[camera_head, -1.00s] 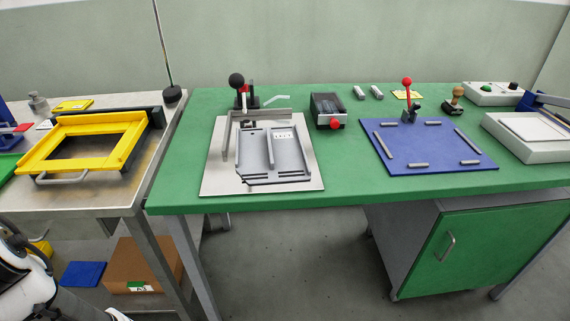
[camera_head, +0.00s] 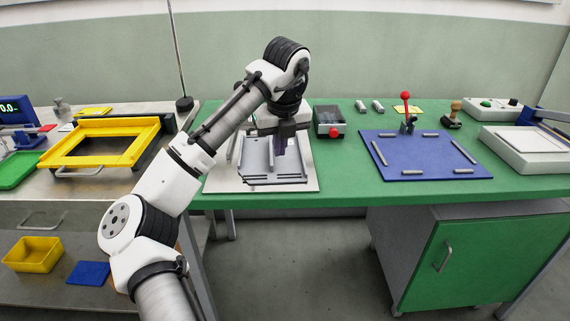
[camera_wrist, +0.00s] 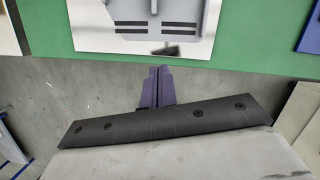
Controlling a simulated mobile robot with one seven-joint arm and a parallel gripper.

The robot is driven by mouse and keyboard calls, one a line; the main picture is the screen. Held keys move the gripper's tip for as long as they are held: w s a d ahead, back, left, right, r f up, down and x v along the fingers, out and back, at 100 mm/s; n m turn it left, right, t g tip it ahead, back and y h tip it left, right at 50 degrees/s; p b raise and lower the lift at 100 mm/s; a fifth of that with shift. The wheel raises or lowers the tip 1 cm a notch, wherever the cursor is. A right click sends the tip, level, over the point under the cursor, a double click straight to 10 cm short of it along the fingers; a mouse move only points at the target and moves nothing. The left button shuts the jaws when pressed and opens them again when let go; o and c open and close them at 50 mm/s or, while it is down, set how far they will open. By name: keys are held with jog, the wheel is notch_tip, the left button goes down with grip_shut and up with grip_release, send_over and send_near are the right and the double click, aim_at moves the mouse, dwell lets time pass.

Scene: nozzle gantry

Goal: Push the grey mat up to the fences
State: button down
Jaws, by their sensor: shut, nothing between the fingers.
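The grey mat appears to be the flat grey piece (camera_head: 257,160) on the pale plate (camera_head: 222,181), with dark bars along its front edge. Part of it also shows at the top of the wrist view (camera_wrist: 130,11). A grey upright frame stands at its left and back, partly hidden by my arm; I cannot tell which parts are the fences. In the wrist view the fingers (camera_wrist: 155,72) end short of the pale plate's edge. Contact cannot be told.
A dark box with a red knob (camera_head: 329,121) stands just right of the pale plate. Farther right lies a blue board (camera_head: 425,150) with grey bars and a red-knobbed lever. A yellow frame (camera_head: 100,145) is on the left table. Green tabletop between plate and board is clear.

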aim_at(263, 157)
jog(key=x, duration=0.9)
jog(key=shift+a+p, duration=0.1)
jog(key=shift+p, duration=0.25)
jog(key=w, duration=0.2)
jog(key=w+p, duration=0.1)
jog(key=shift+a+f, duration=0.35)
jog(key=shift+f, duration=0.05)
jog(key=shift+w+a+f, duration=0.1)
jog(key=shift+w+a, duration=0.05)
jog(key=shift+w, duration=0.4)
jog(key=shift+w+r+p, duration=0.2)
jog(key=shift+w+p, duration=0.1)
jog(key=shift+p, duration=0.15)
jog(key=w+a+p, duration=0.1)
jog(key=w+p, duration=0.3)
jog(key=w, duration=0.1)
jog(key=w+a+p, duration=0.1)
jog(key=w+p, duration=0.1)
jog(key=w, duration=0.1)
jog(key=shift+w+a+f, duration=0.15)
jog(key=shift+w+a, duration=0.05)
jog(key=shift+a, duration=0.15)
